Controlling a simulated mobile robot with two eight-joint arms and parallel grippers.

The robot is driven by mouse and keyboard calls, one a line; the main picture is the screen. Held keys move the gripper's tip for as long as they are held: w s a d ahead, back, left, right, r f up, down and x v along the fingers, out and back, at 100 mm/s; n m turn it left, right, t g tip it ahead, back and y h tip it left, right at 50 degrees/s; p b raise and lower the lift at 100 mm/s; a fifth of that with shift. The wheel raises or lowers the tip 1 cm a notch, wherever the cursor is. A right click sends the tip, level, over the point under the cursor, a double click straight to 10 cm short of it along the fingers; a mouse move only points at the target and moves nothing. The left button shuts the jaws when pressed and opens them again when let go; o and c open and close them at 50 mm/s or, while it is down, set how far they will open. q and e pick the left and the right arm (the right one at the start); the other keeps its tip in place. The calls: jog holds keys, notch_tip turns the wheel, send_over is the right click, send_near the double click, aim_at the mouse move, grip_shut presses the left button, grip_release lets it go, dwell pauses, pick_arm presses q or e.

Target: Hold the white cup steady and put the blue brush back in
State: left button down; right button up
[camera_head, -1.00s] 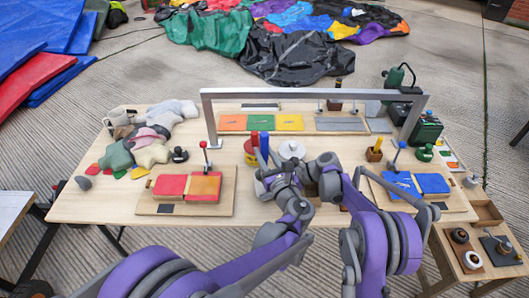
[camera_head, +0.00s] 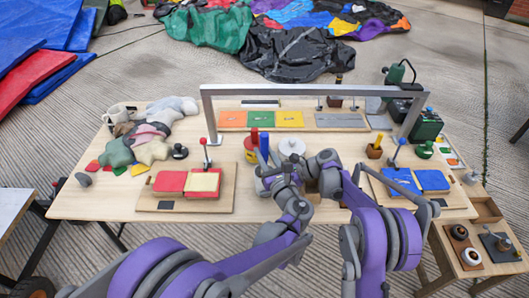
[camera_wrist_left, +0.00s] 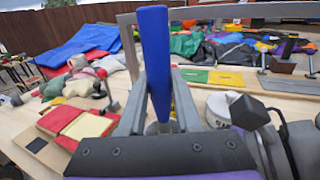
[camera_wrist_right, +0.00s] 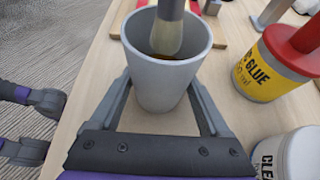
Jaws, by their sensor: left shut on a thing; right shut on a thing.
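My left gripper (camera_wrist_left: 160,108) is shut on the blue brush (camera_wrist_left: 155,50), whose blue handle points up, nearly upright. The brush handle also shows in the head view (camera_head: 264,146). My right gripper (camera_wrist_right: 160,100) is shut around the white cup (camera_wrist_right: 160,88), which looks light grey in the right wrist view and stands upright. In that view the brush's metal collar and pale bristles (camera_wrist_right: 167,38) hang over and into the cup's mouth. I cannot tell whether the bristles touch the bottom. The grippers largely hide the cup in the head view.
A yellow glue can (camera_wrist_right: 278,70) with a red top stands right of the cup, near a white can (camera_wrist_right: 292,155). A red pad board (camera_head: 160,203) lies left and a blue pad board (camera_head: 403,181) right. A grey metal frame (camera_head: 310,91) spans the table's back.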

pick_arm(q)
jog(key=shift+f, duration=0.25)
jog(key=shift+f, duration=0.45)
jog(key=shift+f, duration=0.25)
dwell(0.5)
jog(key=shift+f, duration=0.4)
jog(key=shift+f, duration=0.15)
jog(key=c, duration=0.5)
grip_release()
